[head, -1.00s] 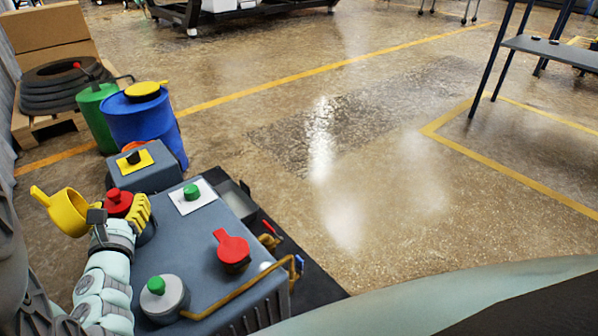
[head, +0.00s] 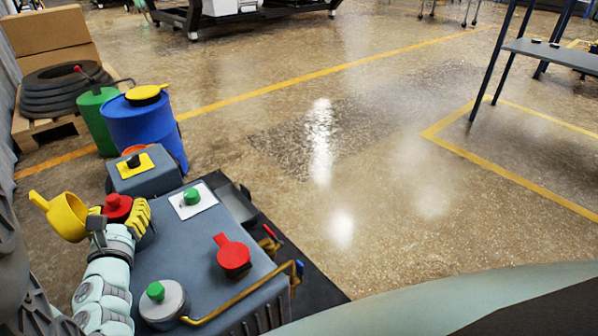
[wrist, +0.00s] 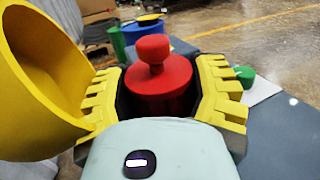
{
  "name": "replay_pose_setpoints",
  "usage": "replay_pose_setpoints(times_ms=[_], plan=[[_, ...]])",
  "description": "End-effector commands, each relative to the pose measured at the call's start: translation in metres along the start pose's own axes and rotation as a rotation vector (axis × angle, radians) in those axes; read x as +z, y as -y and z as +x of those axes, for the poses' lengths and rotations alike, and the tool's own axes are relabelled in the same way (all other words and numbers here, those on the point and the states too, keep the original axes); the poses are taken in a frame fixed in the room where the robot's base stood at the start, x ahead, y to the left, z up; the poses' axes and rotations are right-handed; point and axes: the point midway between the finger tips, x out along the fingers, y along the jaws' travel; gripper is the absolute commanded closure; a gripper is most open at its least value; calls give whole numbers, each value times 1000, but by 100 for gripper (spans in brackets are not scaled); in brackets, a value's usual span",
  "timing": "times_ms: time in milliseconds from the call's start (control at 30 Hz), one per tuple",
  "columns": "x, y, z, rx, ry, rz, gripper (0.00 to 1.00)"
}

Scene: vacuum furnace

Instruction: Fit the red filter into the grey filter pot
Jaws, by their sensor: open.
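The red filter (wrist: 160,90), a cylinder with a round knob on top, stands upright between my fingers; it also shows in the head view (head: 117,206). My gripper (wrist: 160,92) is open, with a yellow toothed finger on each side of the filter. In the head view my gripper (head: 118,212) is at the left of the machine. Dark grey wall of what looks like the filter pot (head: 147,238) shows beside and below the fingers. The filter appears to sit inside it, but its lower end and seating depth are hidden.
A yellow cup-shaped part with a handle (head: 66,216) stands close left of my gripper. The grey machine top (head: 205,240) carries a red handled cap (head: 233,256), a green knob on a white plate (head: 192,196) and a round grey lid (head: 165,303). A blue barrel (head: 147,130) stands behind.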

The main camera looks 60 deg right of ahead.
Motion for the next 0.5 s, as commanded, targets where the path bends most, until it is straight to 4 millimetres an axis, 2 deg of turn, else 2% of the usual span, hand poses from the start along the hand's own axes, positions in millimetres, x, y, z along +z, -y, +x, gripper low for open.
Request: replay_pose_setpoints(times_ms=[33,300,500], plan=[[-38,-7,-19,35,-93,12,6],[-28,-6,-56,32,-68,-1,5],[-12,-5,-72,22,-32,-4,5]])
